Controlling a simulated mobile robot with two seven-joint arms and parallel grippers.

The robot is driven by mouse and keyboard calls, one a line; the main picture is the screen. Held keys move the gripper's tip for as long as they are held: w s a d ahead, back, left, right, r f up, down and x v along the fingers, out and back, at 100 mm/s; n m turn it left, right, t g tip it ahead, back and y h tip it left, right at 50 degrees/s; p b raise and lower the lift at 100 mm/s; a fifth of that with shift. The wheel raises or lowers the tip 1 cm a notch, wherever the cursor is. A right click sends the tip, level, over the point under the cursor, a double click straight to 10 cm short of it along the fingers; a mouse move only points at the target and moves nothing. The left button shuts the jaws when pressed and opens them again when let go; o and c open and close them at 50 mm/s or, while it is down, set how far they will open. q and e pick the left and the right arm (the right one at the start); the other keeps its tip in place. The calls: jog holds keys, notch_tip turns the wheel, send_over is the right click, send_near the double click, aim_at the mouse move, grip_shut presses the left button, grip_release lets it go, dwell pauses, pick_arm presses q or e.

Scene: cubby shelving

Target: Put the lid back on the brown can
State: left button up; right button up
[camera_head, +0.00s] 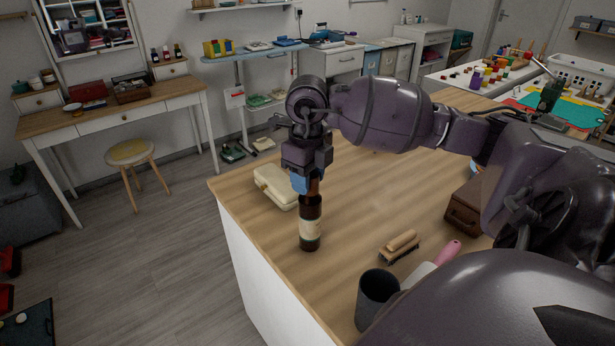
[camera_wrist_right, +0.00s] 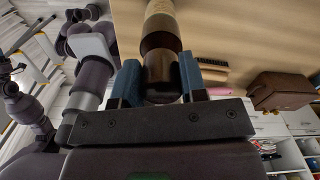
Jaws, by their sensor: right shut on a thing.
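My right gripper (camera_head: 300,182) is shut on the neck of a dark brown bottle (camera_head: 310,226) with a pale label. The bottle is upright, its base at or just above the wooden tabletop near the left edge. In the right wrist view, the brown bottle (camera_wrist_right: 162,75) sits between the blue fingertips of the right gripper (camera_wrist_right: 158,82), its label farther out. I cannot make out a brown can or a loose lid as such. My left gripper cannot be made out.
A cream case (camera_head: 277,186) lies behind the bottle. A wooden-backed brush (camera_head: 402,243), a dark cup (camera_head: 377,292) and a pink-handled tool (camera_head: 448,252) are to its right. A brown case (camera_head: 464,208) stands farther right. The middle of the wooden tabletop (camera_head: 375,195) is clear.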

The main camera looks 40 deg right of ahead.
dwell(0.3)
jog(key=o, duration=1.4)
